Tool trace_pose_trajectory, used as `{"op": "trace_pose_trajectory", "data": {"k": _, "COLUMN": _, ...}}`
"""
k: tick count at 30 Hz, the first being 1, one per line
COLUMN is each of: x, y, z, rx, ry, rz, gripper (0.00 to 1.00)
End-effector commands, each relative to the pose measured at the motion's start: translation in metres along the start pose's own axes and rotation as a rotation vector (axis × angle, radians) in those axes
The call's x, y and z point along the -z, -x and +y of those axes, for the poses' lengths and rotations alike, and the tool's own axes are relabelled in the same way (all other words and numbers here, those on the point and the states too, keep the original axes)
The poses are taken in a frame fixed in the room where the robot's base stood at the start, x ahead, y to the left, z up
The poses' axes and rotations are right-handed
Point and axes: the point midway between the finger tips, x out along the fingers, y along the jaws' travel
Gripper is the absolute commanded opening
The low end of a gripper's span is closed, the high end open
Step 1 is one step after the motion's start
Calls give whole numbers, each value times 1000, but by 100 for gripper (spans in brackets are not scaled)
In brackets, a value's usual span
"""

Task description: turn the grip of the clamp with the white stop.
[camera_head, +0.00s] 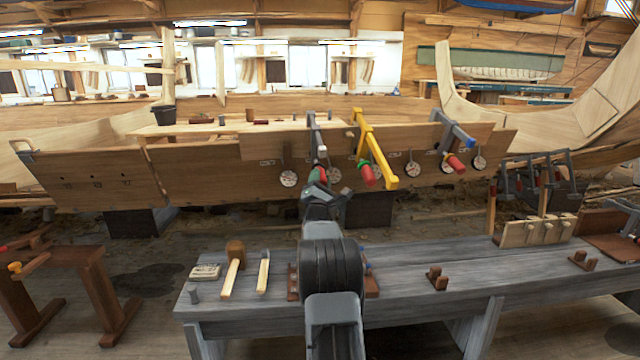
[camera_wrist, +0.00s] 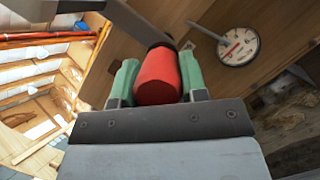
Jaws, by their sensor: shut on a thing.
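The grey clamp (camera_head: 312,130) with a small white stop (camera_head: 322,150) hangs over the top edge of the hull plank. Its red grip (camera_wrist: 157,80) sits between the two green fingers of my gripper (camera_wrist: 156,74) in the wrist view, with a finger against each side. In the head view my gripper (camera_head: 317,188) is at the low end of this clamp and partly hides the grip. The clamp's grey bar (camera_wrist: 135,22) runs up to the left in the wrist view. The white stop cannot be made out in the wrist view.
A yellow clamp (camera_head: 371,140) with a red grip stands close on the right. A blue-grey clamp (camera_head: 453,130) is farther right. A round dial (camera_wrist: 238,46) hangs beside the held grip. The grey bench (camera_head: 400,262) with a mallet (camera_head: 234,262) lies in front.

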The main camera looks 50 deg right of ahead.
Motion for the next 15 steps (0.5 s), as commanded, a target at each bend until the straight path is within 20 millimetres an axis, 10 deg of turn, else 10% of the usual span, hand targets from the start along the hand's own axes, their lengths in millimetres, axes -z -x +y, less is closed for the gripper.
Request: {"op": "trace_pose_trajectory", "data": {"k": 15, "x": 0, "y": -1, "z": 1, "rx": -15, "ry": 34, "rz": 2, "gripper": 16}}
